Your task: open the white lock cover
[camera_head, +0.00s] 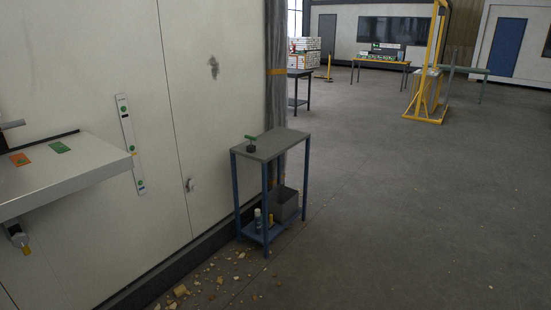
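A small white fitting (190,184) sits on the pale wall panel, just right of a vertical seam and left of the small table. It looks like the white lock cover, but it is too small to tell whether it is open or shut. Neither of my grippers can be made out in the head view, so nothing is seen touching the fitting.
A blue-legged table (270,145) with a green-handled item (251,141) on top stands against the wall. A grey shelf (60,170) juts out at left. Yellowish debris (181,291) litters the floor by the wall. The floor (420,210) at right is clear.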

